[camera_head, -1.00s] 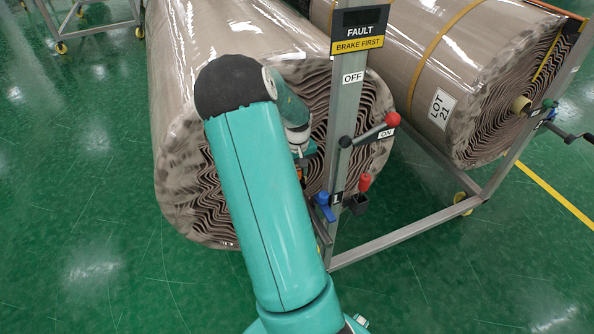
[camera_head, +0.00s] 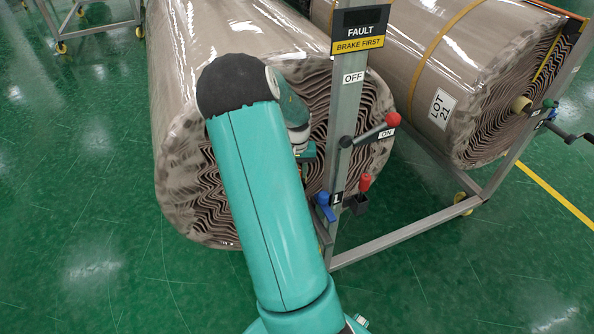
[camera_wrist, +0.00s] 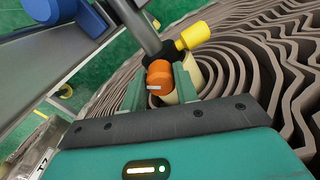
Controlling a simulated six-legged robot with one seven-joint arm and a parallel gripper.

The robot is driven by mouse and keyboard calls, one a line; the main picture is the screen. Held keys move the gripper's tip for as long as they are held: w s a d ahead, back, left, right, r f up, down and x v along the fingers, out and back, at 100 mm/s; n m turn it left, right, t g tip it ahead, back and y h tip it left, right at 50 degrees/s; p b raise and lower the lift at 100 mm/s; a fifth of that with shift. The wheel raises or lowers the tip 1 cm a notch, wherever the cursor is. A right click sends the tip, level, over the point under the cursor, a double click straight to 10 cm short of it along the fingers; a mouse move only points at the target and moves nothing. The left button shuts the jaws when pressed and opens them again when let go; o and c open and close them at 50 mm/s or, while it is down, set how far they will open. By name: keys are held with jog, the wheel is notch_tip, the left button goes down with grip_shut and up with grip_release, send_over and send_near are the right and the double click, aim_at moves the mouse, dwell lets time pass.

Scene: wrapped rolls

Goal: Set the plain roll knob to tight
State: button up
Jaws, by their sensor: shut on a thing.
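The plain roll (camera_head: 215,50), brown corrugated sheet in clear wrap, fills the middle of the head view. In the wrist view an orange knob (camera_wrist: 158,78) with a short white mark sits in front of the roll's wavy end. My gripper (camera_wrist: 160,84) is shut on this knob, one green finger on each side. A grey bar and a yellow-tipped part (camera_wrist: 194,36) are just beyond the knob. In the head view my arm hides the knob and fingertips. No tight marking is readable in either view.
A grey post (camera_head: 345,120) with a "FAULT / BRAKE FIRST" sign (camera_head: 359,37) stands right of my arm. A banded "LOT 21" roll (camera_head: 470,60) lies right. Green floor is open at left.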

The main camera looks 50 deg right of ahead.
jog(key=shift+m, duration=1.6)
jog(key=o, duration=1)
notch_tip(320, 180, up, 14)
jog(key=shift+f, duration=0.1)
